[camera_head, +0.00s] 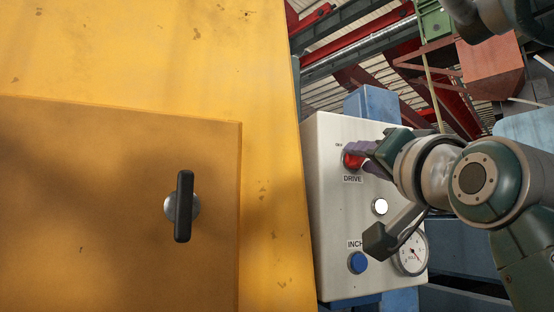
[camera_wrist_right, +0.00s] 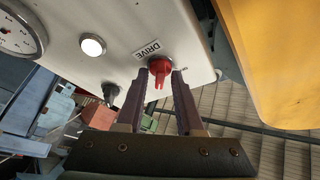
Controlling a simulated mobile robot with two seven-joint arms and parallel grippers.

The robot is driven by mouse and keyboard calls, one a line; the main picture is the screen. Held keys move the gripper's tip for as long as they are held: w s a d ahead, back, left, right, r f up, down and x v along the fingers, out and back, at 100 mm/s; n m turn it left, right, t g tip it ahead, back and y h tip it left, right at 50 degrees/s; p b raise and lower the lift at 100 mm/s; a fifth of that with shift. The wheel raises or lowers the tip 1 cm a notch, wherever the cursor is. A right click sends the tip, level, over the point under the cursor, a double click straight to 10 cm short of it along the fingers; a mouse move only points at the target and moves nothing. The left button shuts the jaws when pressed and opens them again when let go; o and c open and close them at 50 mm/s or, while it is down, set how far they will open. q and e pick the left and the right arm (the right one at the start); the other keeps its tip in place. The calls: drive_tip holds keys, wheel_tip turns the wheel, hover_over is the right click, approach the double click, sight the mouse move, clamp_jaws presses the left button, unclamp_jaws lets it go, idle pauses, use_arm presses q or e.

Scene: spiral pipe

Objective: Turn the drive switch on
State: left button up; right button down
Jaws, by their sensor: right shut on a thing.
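The drive switch (camera_head: 352,160) is a red rotary knob near the top of a pale control box, above the label DRIVE. It also shows in the right wrist view (camera_wrist_right: 160,69), between the tips of two purple fingers. My right gripper (camera_head: 362,156) reaches in from the right and is shut on the red knob; in the right wrist view the gripper (camera_wrist_right: 160,84) has one finger on each side of it. The fingers partly hide the knob in the head view. My left gripper is in neither view.
The control box (camera_head: 330,230) also carries a white button (camera_head: 380,206), a blue INCH button (camera_head: 358,262) and a dial gauge (camera_head: 411,254). A yellow cabinet (camera_head: 265,60) with a black handle (camera_head: 184,206) stands close on the left. Red and grey beams fill the background.

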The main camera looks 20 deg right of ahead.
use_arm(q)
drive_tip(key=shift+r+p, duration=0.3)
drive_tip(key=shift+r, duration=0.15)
use_arm(e)
drive_tip(key=shift+m+h, duration=0.3)
drive_tip(key=shift+m, duration=0.4)
drive_tip(key=shift+g, duration=0.3)
drive_tip(key=c, duration=0.9)
unclamp_jaws()
